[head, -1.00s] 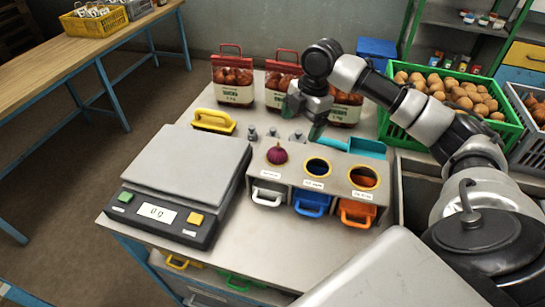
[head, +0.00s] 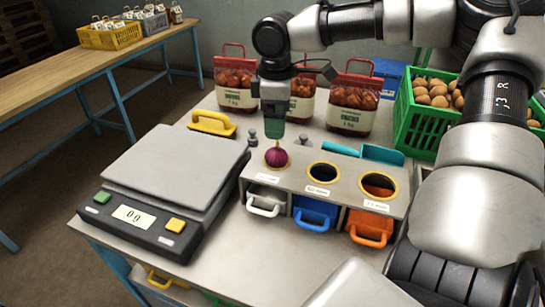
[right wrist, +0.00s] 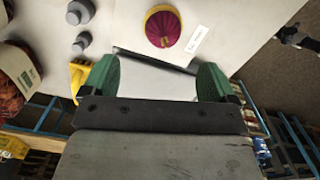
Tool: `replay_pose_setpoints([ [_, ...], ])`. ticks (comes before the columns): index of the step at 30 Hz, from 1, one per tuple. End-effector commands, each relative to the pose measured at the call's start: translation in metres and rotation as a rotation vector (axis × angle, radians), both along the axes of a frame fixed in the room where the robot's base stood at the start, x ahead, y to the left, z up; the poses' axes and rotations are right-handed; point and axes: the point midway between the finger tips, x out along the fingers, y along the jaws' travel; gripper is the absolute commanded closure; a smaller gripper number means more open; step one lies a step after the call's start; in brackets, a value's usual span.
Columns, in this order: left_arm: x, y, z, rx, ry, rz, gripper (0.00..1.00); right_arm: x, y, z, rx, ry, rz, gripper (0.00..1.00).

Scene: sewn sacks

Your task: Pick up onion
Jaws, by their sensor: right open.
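A purple-red onion (head: 277,157) sits in the left round hole of the grey sorting box (head: 299,177). In the right wrist view the onion (right wrist: 163,29) shows beyond the fingertips, near the top of the picture, with a white label beside it. My right gripper (head: 275,130) hangs just above and behind the onion in the head view, pointing down. Its two green fingers (right wrist: 157,80) are spread wide with nothing between them. A gap shows between the fingers and the onion in the wrist view. My left gripper is not in view.
A scale (head: 168,178) reading 0 g stands left of the box. Small grey weights (head: 252,138) and a yellow-handled tool (head: 212,122) lie behind. Net sacks (head: 355,104) and a green potato crate (head: 424,118) stand further back.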

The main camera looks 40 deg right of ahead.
Motion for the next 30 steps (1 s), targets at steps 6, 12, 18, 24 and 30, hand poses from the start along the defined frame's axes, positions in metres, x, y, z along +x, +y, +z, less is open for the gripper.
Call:
replay_pose_setpoints([
  [6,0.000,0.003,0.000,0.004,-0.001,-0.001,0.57,-0.001,-0.001,-0.034,-0.001,0.002,0.001,0.12],
  [12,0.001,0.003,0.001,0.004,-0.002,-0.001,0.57,-0.002,0.000,-0.048,-0.001,0.002,0.001,0.12],
  [18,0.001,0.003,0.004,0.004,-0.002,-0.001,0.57,-0.005,0.002,-0.079,-0.001,0.004,0.002,0.12],
  [24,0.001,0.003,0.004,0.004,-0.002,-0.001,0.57,-0.005,0.002,-0.093,-0.001,0.001,0.001,0.12],
  [30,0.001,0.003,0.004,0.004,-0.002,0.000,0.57,-0.005,0.002,-0.093,0.000,0.000,0.001,0.13],
])
